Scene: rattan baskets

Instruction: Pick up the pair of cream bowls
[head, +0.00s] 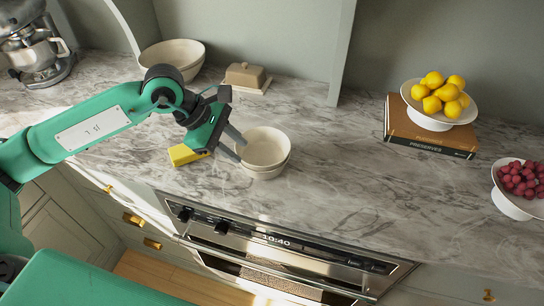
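A pair of nested cream bowls (268,152) stands upright on the marble counter near its front edge. My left gripper (240,150) reaches in from the left, right at the bowls' left rim. Its two dark fingers are apart with a gap between them. I cannot tell whether they touch the rim, and they hide a small part of the bowls' left side. Another stack of cream bowls (172,54) stands at the back left, partly behind my arm. My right gripper is not in view.
A yellow sponge (184,154) lies just left of my gripper. A covered butter dish (246,77) stands behind the bowls. Books (412,137) with a lemon bowl (436,121) and a raspberry bowl (512,205) are at the right. The counter right of the bowls is clear.

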